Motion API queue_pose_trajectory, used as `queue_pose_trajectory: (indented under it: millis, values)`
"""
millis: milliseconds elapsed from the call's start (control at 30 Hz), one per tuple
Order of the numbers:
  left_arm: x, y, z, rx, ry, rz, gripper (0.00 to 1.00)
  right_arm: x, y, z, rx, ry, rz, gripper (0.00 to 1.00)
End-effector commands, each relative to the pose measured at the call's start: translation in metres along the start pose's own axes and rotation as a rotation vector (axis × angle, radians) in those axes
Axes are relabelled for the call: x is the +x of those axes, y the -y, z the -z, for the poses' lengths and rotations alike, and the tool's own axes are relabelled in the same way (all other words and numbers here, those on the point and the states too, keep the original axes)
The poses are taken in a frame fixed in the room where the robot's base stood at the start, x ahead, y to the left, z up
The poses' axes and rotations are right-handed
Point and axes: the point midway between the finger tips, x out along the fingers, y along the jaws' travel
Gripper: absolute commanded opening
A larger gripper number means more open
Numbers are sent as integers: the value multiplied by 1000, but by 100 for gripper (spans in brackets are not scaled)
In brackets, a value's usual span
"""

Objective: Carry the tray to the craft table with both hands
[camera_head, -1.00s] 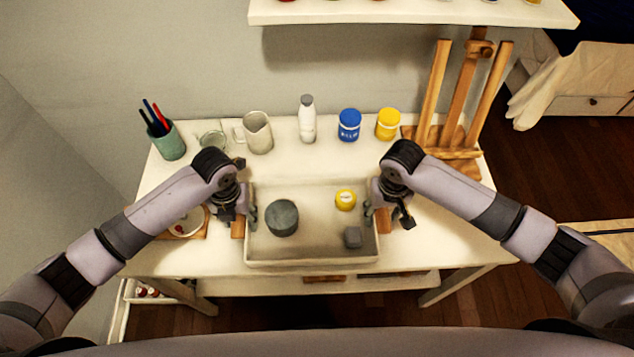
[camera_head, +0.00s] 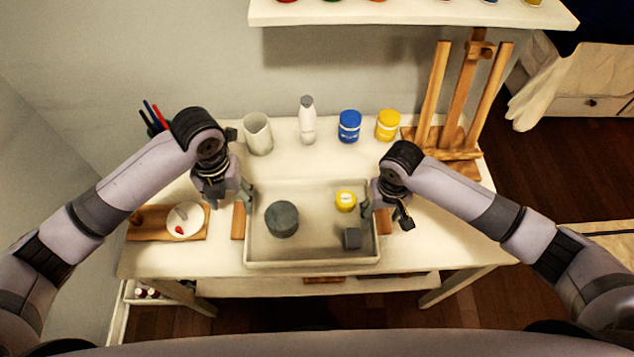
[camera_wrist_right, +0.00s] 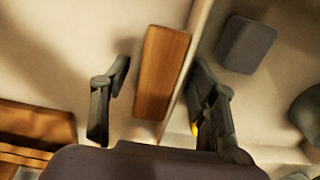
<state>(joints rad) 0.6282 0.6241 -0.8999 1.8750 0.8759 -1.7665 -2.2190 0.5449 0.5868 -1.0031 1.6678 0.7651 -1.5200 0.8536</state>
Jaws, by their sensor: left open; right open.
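The white tray (camera_head: 312,264) rests on the white table (camera_head: 155,262) and has a wooden handle on each side. Its left handle (camera_head: 238,222) is bare. My left gripper (camera_head: 231,199) is open and empty, above and behind that handle. My right gripper (camera_head: 385,212) is open at the tray's right side. In the right wrist view its spread fingers (camera_wrist_right: 158,105) lie on either side of the right handle (camera_wrist_right: 162,72), with one finger over the tray's inside. The tray holds a dark grey round pot (camera_head: 282,219), a yellow jar (camera_head: 346,201) and a small grey block (camera_head: 352,238).
Left of the tray lies a wooden board (camera_head: 150,225) with a white dish (camera_head: 186,221). A white mug (camera_head: 257,134), white bottle (camera_head: 307,120), blue jar (camera_head: 349,126) and yellow jar (camera_head: 388,125) stand behind. A wooden easel (camera_head: 460,100) is back right. A shelf (camera_head: 410,14) hangs above.

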Motion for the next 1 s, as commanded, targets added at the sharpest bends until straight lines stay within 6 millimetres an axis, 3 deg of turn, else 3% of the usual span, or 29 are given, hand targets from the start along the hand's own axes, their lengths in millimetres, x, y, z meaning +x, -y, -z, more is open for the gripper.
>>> queue_pose_trajectory:
  millis: [267,700,1000]
  values:
    - [-18,0,0,0,1,-1,54,-8,0,1,-1,-2,2,54]
    - [-18,0,0,0,0,0,54,-94,0,1,-1,-4,1,54]
    - [-18,0,0,1,0,0,54,-120,0,0,-1,0,0,54]
